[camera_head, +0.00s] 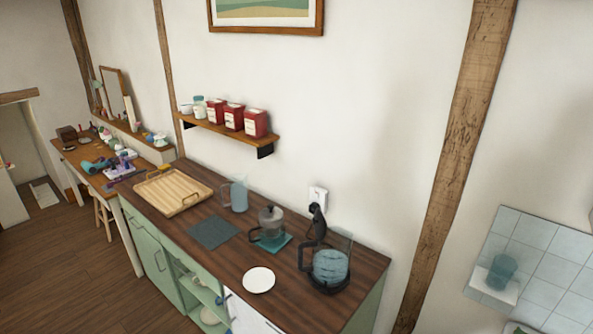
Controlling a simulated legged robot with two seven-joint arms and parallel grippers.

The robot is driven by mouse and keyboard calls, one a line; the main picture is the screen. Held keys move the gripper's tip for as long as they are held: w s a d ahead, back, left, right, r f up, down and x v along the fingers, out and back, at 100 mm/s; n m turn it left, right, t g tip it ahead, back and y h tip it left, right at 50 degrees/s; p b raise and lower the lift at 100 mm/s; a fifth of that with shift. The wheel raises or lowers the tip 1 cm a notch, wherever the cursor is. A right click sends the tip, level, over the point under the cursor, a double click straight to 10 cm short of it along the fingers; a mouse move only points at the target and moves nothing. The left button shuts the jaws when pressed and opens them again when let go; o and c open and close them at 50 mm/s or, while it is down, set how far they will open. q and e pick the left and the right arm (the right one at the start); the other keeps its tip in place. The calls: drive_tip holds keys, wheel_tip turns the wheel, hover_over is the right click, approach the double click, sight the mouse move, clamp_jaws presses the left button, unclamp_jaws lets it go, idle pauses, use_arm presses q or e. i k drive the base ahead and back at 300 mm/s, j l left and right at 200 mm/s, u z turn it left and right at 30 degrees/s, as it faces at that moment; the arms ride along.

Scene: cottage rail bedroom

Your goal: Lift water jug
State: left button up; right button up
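A translucent blue jug (238,194) stands upright on the dark wood counter (208,256), against the wall between the wooden tray and the glass pot. It looks like the water jug. A clear kettle (331,266) with a black handle and bluish water stands on a black base at the counter's right end. I cannot tell for certain which of the two the task means. Neither of my grippers shows in the view, and nothing is touching either vessel.
A glass pot (271,227) stands on a teal mat. A white plate (258,280), a dark grey mat (213,232) and a wooden tray (173,191) lie on the counter. A shelf (229,130) with red tins overhangs the back. Open floor (60,265) lies at left.

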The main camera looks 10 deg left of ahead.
sight(237, 184)
drive_tip(key=u, duration=0.4)
drive_tip(key=i+j+u, duration=0.2)
drive_tip(key=u, duration=0.15)
drive_tip(key=i+j+u, duration=0.35)
drive_tip(key=i+u, duration=0.15)
drive_tip(key=u, duration=0.2)
drive_tip(key=i+j+u, duration=0.15)
drive_tip(key=i, duration=1.4)
